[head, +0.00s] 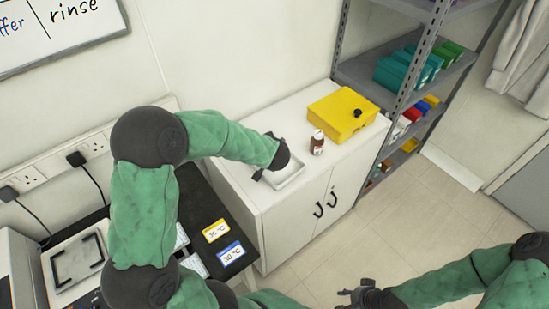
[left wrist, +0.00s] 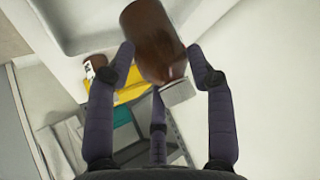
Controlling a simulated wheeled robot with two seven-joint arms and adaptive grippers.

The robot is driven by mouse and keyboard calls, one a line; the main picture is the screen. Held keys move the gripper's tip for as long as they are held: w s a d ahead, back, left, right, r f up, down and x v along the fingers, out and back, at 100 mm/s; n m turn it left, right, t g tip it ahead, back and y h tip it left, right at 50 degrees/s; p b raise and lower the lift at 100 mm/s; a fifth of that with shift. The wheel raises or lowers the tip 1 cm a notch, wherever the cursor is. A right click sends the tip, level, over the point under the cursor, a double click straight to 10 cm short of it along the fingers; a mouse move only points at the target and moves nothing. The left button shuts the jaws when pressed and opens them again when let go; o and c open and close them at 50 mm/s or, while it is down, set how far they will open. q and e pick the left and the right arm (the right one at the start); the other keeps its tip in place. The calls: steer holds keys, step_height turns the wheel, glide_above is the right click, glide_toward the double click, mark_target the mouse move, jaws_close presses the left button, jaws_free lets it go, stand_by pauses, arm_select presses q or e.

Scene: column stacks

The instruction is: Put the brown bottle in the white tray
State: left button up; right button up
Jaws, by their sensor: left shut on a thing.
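My left gripper (head: 268,170) is over the white tray (head: 291,180) on the white cabinet. In the left wrist view its fingers (left wrist: 167,66) are shut on a brown bottle (left wrist: 152,38) with a pale cap. The tray's rim also shows there at the upper left (left wrist: 75,45). In the head view the held bottle is hidden by the gripper; I cannot tell whether it touches the tray. A second brown bottle (head: 317,143) with a pale label stands right of the tray. My right gripper (head: 358,296) is at the bottom, away from the cabinet; its opening is unclear.
A yellow box (head: 338,112) with a black knob stands behind the second bottle. A grey shelf rack (head: 402,75) with coloured boxes is to the right. A dark bench with 35 °C (head: 216,230) and 30 °C (head: 231,253) labels is left of the cabinet.

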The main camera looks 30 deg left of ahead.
arm_select(q)
steer(key=shift+w+a+f, duration=0.15)
steer(key=shift+f, duration=0.2)
step_height(320, 180, down, 3)
steer(key=b, duration=0.3)
steer(key=shift+w+f, duration=0.15)
steer(key=o, duration=1.4)
steer(key=shift+o, duration=0.2)
